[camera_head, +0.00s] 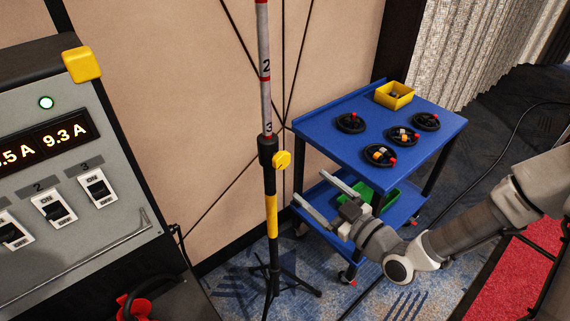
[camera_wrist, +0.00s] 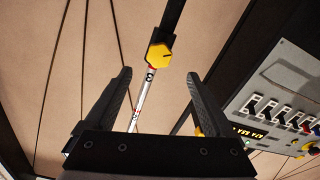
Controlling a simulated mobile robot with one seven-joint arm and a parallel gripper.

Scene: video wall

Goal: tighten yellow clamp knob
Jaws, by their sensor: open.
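The yellow clamp knob (camera_head: 282,160) sits on the black collar (camera_head: 267,150) of an upright stand, right of the pole in the head view. In the wrist view the knob (camera_wrist: 159,56) is a yellow hexagonal face with a small dark mark, above and between the fingertips. My gripper (camera_head: 322,195) is open and empty, below and to the right of the knob, apart from it. Its two dark fingers also show in the wrist view (camera_wrist: 160,78). Above the collar is a red and white pole (camera_head: 265,70) with numbers.
A blue cart (camera_head: 330,145) with several coiled cables and a yellow bin (camera_head: 394,95) stands behind my gripper. A grey switch panel (camera_head: 60,190) is at the left. The stand's tripod legs (camera_head: 275,285) spread on the carpet. Black cords cross the beige wall.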

